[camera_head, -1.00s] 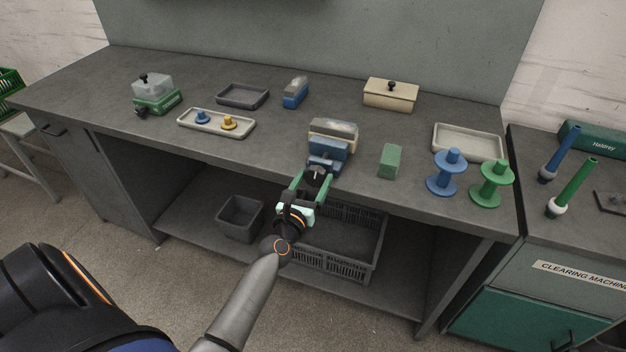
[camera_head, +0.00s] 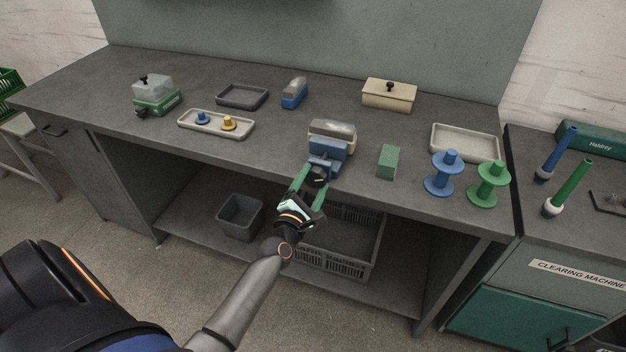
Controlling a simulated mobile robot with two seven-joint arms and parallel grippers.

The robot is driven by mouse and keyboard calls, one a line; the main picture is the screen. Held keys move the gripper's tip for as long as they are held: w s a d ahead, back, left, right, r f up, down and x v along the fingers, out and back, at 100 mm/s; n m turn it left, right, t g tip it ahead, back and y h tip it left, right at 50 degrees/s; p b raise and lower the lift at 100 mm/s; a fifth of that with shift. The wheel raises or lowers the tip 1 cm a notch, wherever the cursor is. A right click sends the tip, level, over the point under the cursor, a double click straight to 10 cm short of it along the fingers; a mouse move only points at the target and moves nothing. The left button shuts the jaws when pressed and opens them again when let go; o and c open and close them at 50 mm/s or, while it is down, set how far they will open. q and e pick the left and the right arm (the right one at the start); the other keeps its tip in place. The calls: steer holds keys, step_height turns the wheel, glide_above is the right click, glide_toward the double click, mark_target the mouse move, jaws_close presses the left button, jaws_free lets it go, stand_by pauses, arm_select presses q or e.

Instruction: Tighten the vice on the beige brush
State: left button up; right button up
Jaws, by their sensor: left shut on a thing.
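A blue vice (camera_head: 328,149) stands at the front edge of the bench. A beige brush (camera_head: 347,143) with a pale grey top sits in it, partly hidden behind the blue front jaw. A dark knob (camera_head: 320,174) faces out from the vice's front, over the bench edge. My left gripper (camera_head: 315,182) is shut on this knob, with one green finger on each side of it. The fingers hide part of the knob. Whether the jaws press on the brush is too small to tell. My right gripper is not in view.
A green block (camera_head: 387,161), a blue spool (camera_head: 443,174) and a green spool (camera_head: 488,184) stand right of the vice. A tray with two small knobbed pieces (camera_head: 216,124) lies left. Behind are a blue brush (camera_head: 294,93) and a beige lidded box (camera_head: 389,95).

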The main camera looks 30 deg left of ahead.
arm_select(q)
steer(key=m+p, duration=0.1)
steer(key=m, duration=0.3)
steer(key=shift+m, duration=0.3)
steer(key=m+p, duration=0.1)
steer(key=m, duration=0.2)
steer(key=shift+m, duration=0.3)
steer(key=m+p, duration=0.1)
steer(key=m, duration=0.3)
steer(key=shift+f, duration=0.15)
steer(key=shift+m+p, duration=0.5)
steer(key=shift+m, duration=1.3)
steer(key=shift+f, duration=0.1)
steer(key=o, duration=1.3)
steer(key=v, duration=1.2)
steer(key=shift+s+d+b, duration=0.15)
steer(key=shift+s+b, duration=0.1)
steer(key=shift+b, duration=0.1)
